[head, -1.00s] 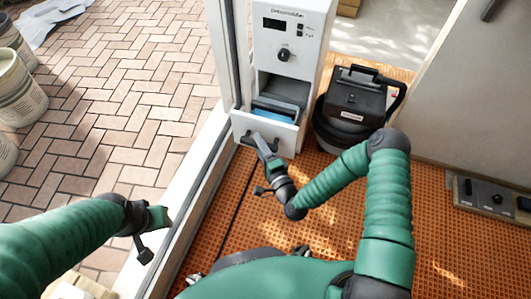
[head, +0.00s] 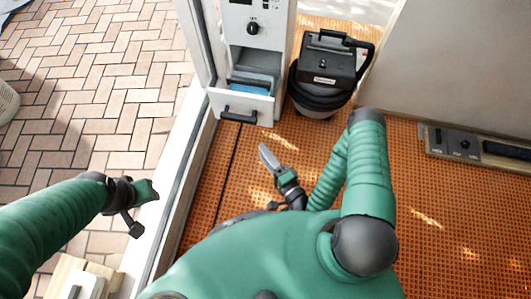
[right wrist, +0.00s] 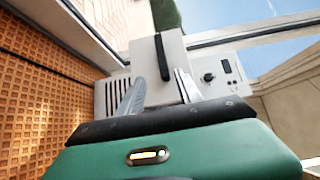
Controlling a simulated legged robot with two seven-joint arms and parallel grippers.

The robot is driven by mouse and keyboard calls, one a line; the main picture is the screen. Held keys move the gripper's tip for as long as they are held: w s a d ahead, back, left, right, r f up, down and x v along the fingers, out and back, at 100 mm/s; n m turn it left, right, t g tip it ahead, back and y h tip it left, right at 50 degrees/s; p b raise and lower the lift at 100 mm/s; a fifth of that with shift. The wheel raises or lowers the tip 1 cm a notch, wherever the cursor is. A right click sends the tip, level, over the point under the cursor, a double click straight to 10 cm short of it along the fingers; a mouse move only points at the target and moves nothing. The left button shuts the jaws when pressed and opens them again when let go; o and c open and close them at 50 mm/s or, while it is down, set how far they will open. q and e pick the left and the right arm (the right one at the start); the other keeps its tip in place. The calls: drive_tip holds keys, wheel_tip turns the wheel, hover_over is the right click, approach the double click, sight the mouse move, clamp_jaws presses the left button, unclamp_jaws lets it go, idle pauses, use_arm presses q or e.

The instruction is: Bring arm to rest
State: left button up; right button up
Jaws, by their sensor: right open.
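My right gripper (head: 266,158) is over the orange grid floor, in front of the white machine and apart from its drawer handle. In the right wrist view its two fingers (right wrist: 160,92) are spread with nothing between them. My right arm is bent, with its elbow out to the right. My left gripper (head: 150,190) is at the left above the pale sill, and nothing shows held in it. Its fingers are too unclear to tell their opening.
The white machine (head: 234,53) has its drawer (head: 263,106) pulled out, with something blue inside and a black handle (head: 238,116). A black vacuum-like unit (head: 325,68) stands to its right. A dark panel (head: 462,143) lies by the right wall. The floor grid (head: 440,215) is largely clear.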

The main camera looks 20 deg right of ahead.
drive_tip(key=w+f+n+g+y, duration=0.2)
drive_tip(key=w+n+g+y, duration=0.15)
drive_tip(key=n+g, duration=0.4)
drive_tip(key=w+d+r+n+g+h, duration=0.1)
drive_tip(key=d+r+n+g+h, duration=0.3)
drive_tip(key=n, duration=0.3)
drive_tip(key=s+r+n+g+h+p, duration=0.1)
drive_tip(key=s+r+g, duration=0.1)
drive_tip(key=s+r, duration=0.45)
drive_tip(key=s+r+g+h+p, duration=0.15)
drive_tip(key=s+r, duration=0.25)
drive_tip(key=r, duration=0.5)
drive_tip(key=w+p+v, duration=0.2)
drive_tip(key=p+v, duration=0.9)
drive_tip(key=p, duration=0.1)
drive_tip(key=w+r+p+v, duration=0.1)
drive_tip(key=w+p+v, duration=0.2)
drive_tip(key=p+v, duration=0.9)
drive_tip(key=w+a+r+p+v, duration=0.1)
drive_tip(key=w+p+v, duration=0.1)
drive_tip(key=p+v, duration=1)
drive_tip(key=shift+w, duration=0.65)
drive_tip(key=shift+f, duration=0.15)
